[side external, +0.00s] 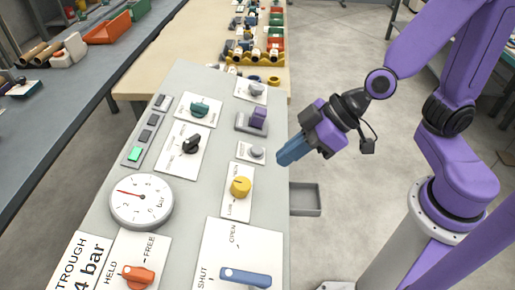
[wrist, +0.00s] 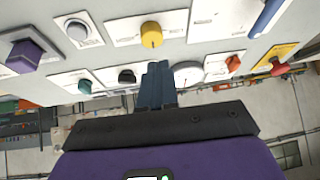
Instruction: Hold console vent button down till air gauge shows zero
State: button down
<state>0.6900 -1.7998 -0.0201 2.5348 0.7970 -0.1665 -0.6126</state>
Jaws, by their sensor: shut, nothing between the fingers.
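The grey console (side external: 190,85) carries a white round air gauge (side external: 141,201) marked "bar". Its red needle points left and slightly up; the figure it meets is too small to read. A pale grey round button (side external: 257,152) on a white plate looks like the vent button, but its label is unreadable. That button also shows at upper left in the wrist view (wrist: 76,29). My gripper (side external: 282,158) is shut and empty, its blue fingers just right of the button and apart from it. In the wrist view the gripper (wrist: 157,68) points at the panel.
A purple switch (side external: 258,118) and a yellow knob (side external: 240,187) flank the button. A blue lever (side external: 245,277), orange knob (side external: 138,276), green knob (side external: 200,107) and black knob (side external: 191,143) also stand up. A green lamp (side external: 134,154) is lit. A grey tray (side external: 305,198) lies right of the console.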

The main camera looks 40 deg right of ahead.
aim_at(257, 151)
jog(key=w+d+m+t+h, duration=0.3)
jog(key=w+d+t+h, duration=0.2)
jog(key=w, duration=0.5)
jog(key=shift+d+r+t+h, duration=0.15)
jog(key=shift+d+t+h, duration=0.25)
jog(key=shift+d+t, duration=0.55)
jog(key=shift+w, duration=0.1)
jog(key=shift+w+a+f, duration=0.3)
jog(key=shift+a+f, duration=0.05)
jog(key=shift+f, duration=1.05)
jog(key=shift+w+a+f, duration=0.3)
jog(key=shift+w+f, duration=0.05)
jog(key=shift+f, duration=1.05)
jog(key=shift+w+a+f, duration=0.3)
jog(key=shift+a+f, duration=0.05)
jog(key=shift+f, duration=1.05)
jog(key=shift+f, duration=0.15)
jog(key=shift+w+a+f, duration=0.1)
jog(key=shift+f, duration=0.15)
jog(key=shift+a+f, duration=0.1)
jog(key=shift+f, duration=0.3)
dwell(1.0)
